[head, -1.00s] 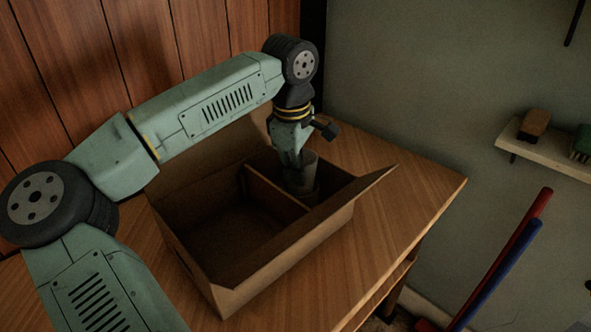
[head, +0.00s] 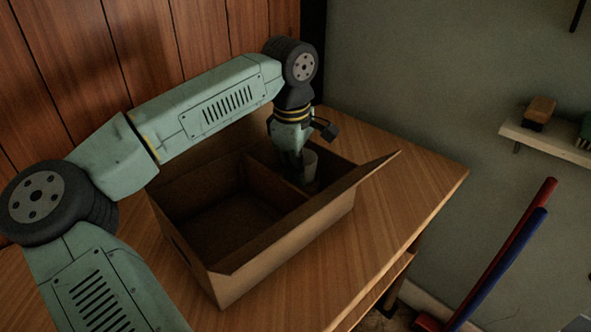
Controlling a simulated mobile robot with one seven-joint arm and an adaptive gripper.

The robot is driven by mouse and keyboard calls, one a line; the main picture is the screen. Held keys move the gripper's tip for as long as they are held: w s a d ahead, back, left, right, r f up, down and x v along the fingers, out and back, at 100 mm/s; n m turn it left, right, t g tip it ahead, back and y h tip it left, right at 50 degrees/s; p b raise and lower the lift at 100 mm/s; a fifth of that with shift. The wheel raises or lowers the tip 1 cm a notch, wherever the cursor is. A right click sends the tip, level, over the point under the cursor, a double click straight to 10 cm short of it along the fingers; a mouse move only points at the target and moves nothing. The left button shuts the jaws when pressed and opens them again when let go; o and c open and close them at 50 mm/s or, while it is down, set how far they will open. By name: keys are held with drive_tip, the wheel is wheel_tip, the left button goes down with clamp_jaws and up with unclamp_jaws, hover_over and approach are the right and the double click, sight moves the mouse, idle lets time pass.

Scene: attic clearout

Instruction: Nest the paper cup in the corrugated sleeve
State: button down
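My gripper (head: 301,176) points down into that compartment and looks shut on the cup, though the fingertips are partly hidden. The cup looks roughly upright. Its lower part is in shadow and behind the box wall. I cannot make out the corrugated sleeve or tell whether the cup is inside it.
The open box has a divider (head: 272,182) and a raised flap (head: 375,170) close to my gripper's right. The left compartment looks empty. The wooden table (head: 405,190) is bare to the right. A wall shelf (head: 548,142) holds brushes; red and blue poles (head: 510,245) lean below.

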drive_tip(key=c, duration=2.3)
unclamp_jaws()
drive_tip(key=shift+f, duration=0.3)
drive_tip(key=o, duration=0.6)
drive_tip(key=r, duration=0.8)
drive_tip(key=s+r, duration=0.1)
drive_tip(key=r, duration=0.3)
drive_tip(key=shift+s+a, duration=0.1)
drive_tip(key=shift+a, duration=0.1)
